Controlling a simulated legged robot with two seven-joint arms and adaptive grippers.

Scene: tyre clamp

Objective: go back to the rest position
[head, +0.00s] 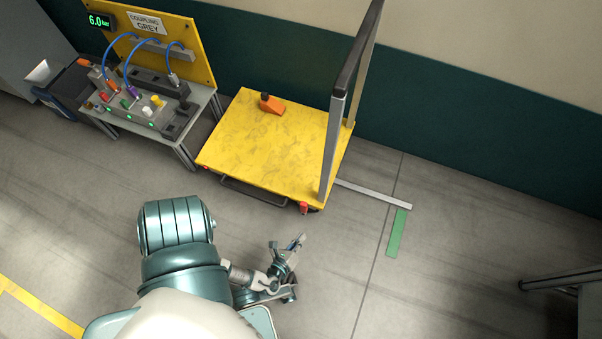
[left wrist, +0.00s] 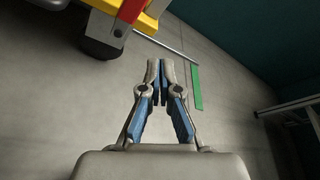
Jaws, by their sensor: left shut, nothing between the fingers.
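My left gripper (head: 299,241) is at the lower middle of the head view, over bare floor in front of the yellow cart (head: 240,155). It is shut and empty. The left wrist view shows its two fingers (left wrist: 160,68) together, with nothing between them. Part of the cart, with a dark wheel (left wrist: 98,48), shows at the top left of that view, apart from the fingers. My right gripper is in neither view.
An orange object (head: 271,104) lies on the cart, which has an upright grey frame (head: 333,140). A table (head: 185,135) with couplings, blue hoses and a yellow panel (head: 190,50) stands at the back left. A green floor strip (head: 397,233) lies right of the cart.

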